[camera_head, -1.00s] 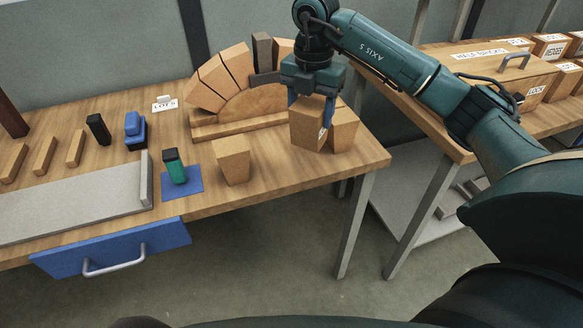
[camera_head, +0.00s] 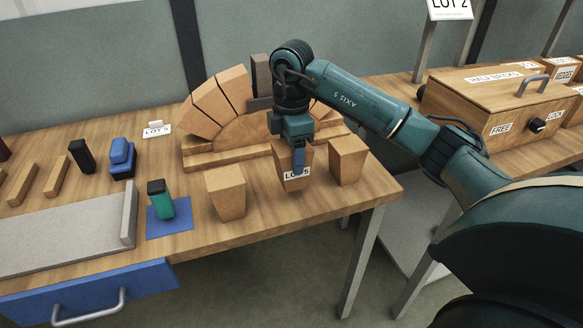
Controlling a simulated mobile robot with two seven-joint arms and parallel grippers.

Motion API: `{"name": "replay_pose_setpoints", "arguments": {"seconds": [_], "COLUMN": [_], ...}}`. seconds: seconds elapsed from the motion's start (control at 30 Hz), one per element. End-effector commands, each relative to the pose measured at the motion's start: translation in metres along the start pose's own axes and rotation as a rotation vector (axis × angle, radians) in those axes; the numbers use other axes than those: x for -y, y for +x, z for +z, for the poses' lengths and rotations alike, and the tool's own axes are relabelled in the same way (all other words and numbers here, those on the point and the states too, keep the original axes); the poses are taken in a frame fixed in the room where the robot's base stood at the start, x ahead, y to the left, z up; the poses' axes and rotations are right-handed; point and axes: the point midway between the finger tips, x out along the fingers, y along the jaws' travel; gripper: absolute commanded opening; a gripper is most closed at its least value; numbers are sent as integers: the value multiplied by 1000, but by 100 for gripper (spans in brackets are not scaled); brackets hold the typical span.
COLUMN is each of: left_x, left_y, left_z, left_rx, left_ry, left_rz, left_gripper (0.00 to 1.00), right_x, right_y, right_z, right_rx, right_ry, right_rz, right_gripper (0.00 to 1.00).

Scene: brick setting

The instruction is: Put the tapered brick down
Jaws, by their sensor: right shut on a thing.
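My right gripper (camera_head: 298,162) is shut on a tapered brick (camera_head: 281,172) that carries a white "LOT 5" label. The brick is upright, wide end up, between two other tapered bricks, one on the left (camera_head: 226,194) and one on the right (camera_head: 346,160), both standing on the wooden table (camera_head: 300,212). I cannot tell whether its bottom touches the table. My left gripper is not in view.
A brick arch on a wooden form (camera_head: 228,123) stands close behind the held brick. A green and black tool (camera_head: 160,199) stands on a blue mat (camera_head: 182,223) at the left. The table's front edge is near. Bare tabletop lies in front of the held brick.

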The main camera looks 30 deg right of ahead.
Motion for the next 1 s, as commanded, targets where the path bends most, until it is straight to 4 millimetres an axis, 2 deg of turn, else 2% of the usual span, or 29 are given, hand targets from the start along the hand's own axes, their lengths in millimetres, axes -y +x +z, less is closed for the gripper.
{"name": "replay_pose_setpoints", "arguments": {"seconds": [0.3, 0.67, 0.7, 0.93, 1.0], "left_x": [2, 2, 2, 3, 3], "left_y": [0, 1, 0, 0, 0], "left_z": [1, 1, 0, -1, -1], "left_rx": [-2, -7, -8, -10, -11], "left_ry": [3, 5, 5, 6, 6], "left_rz": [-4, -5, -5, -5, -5], "left_gripper": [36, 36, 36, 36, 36], "right_x": [0, 0, 0, 0, 0], "right_y": [36, 40, 40, 40, 40], "right_z": [0, 0, 0, 0, 0], "right_rx": [0, -1, 0, 0, 0], "right_ry": [0, 0, 0, 0, 0], "right_rz": [1, 2, 1, 0, 1], "right_gripper": [27, 27, 61, 80, 80]}}
